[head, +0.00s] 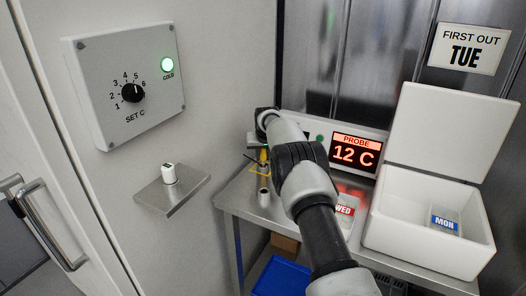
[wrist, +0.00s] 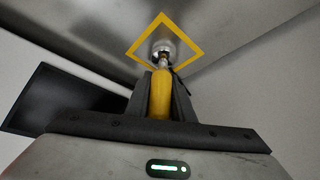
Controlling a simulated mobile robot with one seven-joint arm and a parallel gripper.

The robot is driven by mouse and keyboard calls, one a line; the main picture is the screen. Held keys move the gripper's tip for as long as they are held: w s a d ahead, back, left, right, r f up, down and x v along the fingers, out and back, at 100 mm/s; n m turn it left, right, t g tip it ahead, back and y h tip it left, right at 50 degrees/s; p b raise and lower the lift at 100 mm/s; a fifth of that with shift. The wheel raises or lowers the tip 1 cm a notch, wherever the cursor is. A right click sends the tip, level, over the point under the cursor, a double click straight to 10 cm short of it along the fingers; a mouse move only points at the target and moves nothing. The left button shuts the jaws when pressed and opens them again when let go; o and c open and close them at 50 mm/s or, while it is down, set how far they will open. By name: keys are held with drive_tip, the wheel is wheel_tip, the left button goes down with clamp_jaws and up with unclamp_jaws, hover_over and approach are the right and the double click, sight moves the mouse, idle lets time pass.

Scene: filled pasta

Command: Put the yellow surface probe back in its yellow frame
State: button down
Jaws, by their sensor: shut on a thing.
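The yellow surface probe (wrist: 160,95) is held upright between the dark fingers of my gripper (wrist: 161,82), which is shut on its yellow handle. The yellow frame (wrist: 138,39), a diamond outline, surrounds that silver part in the picture. I cannot tell whether the probe touches the surface there. My arm hides part of this area.
Behind are the probe display (head: 356,153) reading 12 C. A WED pack (head: 344,209) and an open white box (head: 417,239) are to the right. A wall shelf (head: 173,195) is left.

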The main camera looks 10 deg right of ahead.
drive_tip(key=shift+f, duration=0.1)
drive_tip(key=shift+f, duration=0.1)
drive_tip(key=c, duration=1.5)
unclamp_jaws()
drive_tip(key=shift+c, duration=0.2)
